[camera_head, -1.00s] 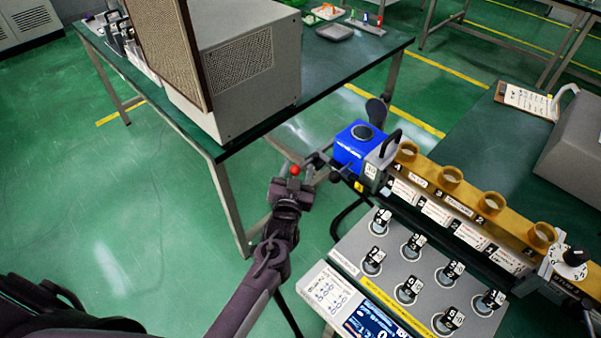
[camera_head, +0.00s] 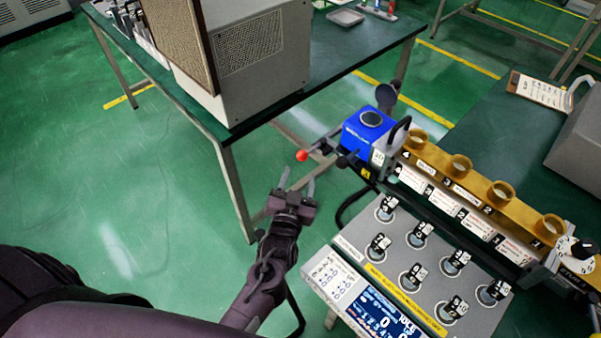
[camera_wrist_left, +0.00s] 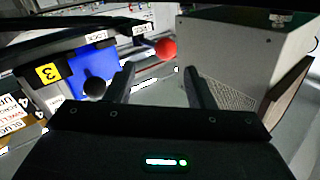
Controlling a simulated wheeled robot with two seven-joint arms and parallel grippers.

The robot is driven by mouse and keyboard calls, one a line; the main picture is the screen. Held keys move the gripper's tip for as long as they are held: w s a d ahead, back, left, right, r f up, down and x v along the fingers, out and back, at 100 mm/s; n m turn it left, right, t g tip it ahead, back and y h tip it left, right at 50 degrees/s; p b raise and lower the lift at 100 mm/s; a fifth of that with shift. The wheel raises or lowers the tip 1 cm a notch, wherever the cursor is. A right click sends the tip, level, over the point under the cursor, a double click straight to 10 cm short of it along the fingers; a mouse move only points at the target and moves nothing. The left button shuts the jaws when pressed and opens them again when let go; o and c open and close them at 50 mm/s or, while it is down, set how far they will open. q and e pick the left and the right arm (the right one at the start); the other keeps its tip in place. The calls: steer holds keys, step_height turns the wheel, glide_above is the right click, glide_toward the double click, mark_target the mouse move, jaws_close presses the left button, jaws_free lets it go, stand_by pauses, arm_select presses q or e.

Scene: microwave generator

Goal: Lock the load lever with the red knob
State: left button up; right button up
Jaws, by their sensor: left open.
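The red knob (camera_head: 302,155) sits at the left end of a thin dark lever (camera_head: 325,142), which runs right toward the blue unit (camera_head: 362,137) at the end of the brass-coloured rail. My left gripper (camera_head: 298,177) is open and empty. Its fingers point up toward the red knob in the head view, with a visible gap below it. In the left wrist view the red knob (camera_wrist_left: 166,48) appears beyond and between the open fingertips (camera_wrist_left: 159,70). My right gripper is out of view.
A black ball knob (camera_head: 342,161) sticks out beside the blue unit. A control panel (camera_head: 400,270) with several labelled switches lies right of my left arm. A green table (camera_head: 335,65) with a large beige box (camera_head: 245,60) stands behind. Open floor lies left.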

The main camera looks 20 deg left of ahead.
mark_target(312, 150)
arm_select(q)
steer(key=shift+c, duration=1.2)
steer(key=shift+a+f, duration=0.1)
steer(key=shift+a, duration=0.15)
steer(key=shift+c, duration=1.1)
steer(key=shift+a+f+n, duration=0.1)
steer(key=shift+a+n, duration=0.25)
steer(key=shift+n, duration=0.35)
steer(key=shift+c, duration=1.2)
steer(key=a+n, duration=0.1)
steer(key=a+n+h+b, duration=0.1)
steer(key=n, duration=0.1)
steer(key=a+n+b, duration=0.1)
steer(key=a+n, duration=0.1)
steer(key=shift+s+f+t+h, duration=0.2)
steer(key=shift+s+t+h, duration=0.05)
steer(key=shift+t+h, duration=0.15)
jaws_close()
steer(key=a+r+n+h+b, duration=0.1)
steer(key=a+n+h+b, duration=0.15)
steer(key=a+n, duration=0.45)
steer(key=w+d+r+n+p, duration=0.15)
steer(key=w+d, duration=0.25)
steer(key=w, duration=0.5)
steer(key=shift+s+d+f+h+p, duration=0.15)
steer(key=shift+s+d+f+p, duration=0.2)
steer(key=shift+d, duration=0.5)
steer(key=shift+s+d+f+h+p, duration=0.1)
steer(key=shift+s+d+f, duration=0.3)
steer(key=shift+d, duration=0.4)
